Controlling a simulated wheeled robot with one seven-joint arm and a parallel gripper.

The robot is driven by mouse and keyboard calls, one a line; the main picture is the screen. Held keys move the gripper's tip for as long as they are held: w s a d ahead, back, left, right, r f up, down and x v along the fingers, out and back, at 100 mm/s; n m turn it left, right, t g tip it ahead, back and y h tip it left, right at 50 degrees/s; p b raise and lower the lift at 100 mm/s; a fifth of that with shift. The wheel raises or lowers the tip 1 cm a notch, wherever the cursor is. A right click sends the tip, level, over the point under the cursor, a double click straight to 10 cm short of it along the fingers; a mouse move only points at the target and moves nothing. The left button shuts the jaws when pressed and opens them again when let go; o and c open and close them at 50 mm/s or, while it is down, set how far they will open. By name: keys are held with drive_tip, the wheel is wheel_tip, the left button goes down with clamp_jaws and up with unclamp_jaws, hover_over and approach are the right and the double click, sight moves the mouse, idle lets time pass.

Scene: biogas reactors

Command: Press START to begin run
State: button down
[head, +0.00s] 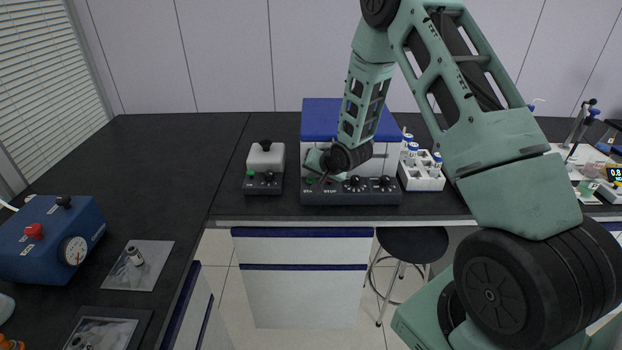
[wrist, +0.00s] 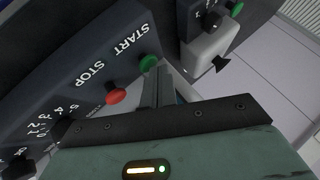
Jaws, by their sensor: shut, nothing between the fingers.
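The green START button (wrist: 149,62) shows in the wrist view on a dark control panel (wrist: 60,75), under the white word START. A red STOP button (wrist: 116,96) sits on the same panel beside it. My gripper (wrist: 152,72) is shut and empty, its fingertips right at the green button; I cannot tell whether they touch it. In the head view the panel is the front of a blue-topped unit (head: 318,118) on the back bench. There my gripper (head: 311,180) is at the panel's left end, and my wrist hides part of the panel.
A smaller unit with a white block (head: 266,158) and its own green button stands just left. A white vial rack (head: 424,178) stands close on the right. A blue box with a gauge (head: 50,240) is on the left bench.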

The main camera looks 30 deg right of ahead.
sight(313, 181)
drive_tip(key=shift+f, duration=0.4)
drive_tip(key=shift+r, duration=0.2)
idle(0.3)
drive_tip(key=shift+r+p, duration=0.7)
drive_tip(key=shift+r, duration=0.45)
drive_tip(key=shift+r, duration=0.1)
drive_tip(key=shift+r+p, duration=1.85)
drive_tip(key=shift+r, duration=0.6)
